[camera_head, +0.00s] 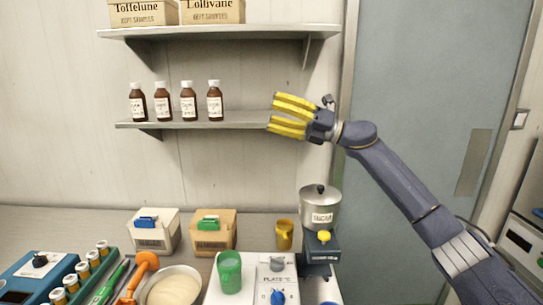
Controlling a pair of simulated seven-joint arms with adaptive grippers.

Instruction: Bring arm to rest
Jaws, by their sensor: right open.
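My right gripper (272,112) has yellow fingers and is open and empty. It is raised in front of the right end of the lower wall shelf (240,124), and its fingers point left. My right arm (395,185) comes in from the lower right, in front of a grey-blue door. My left gripper is not in view.
Several brown bottles (188,102) stand on the lower shelf, left of the gripper. Two labelled boxes (212,11) sit on the upper shelf (220,32). Below, the bench holds a metal pot (320,212), a green cup (229,272), a yellow cup (284,235) and a bowl (172,288).

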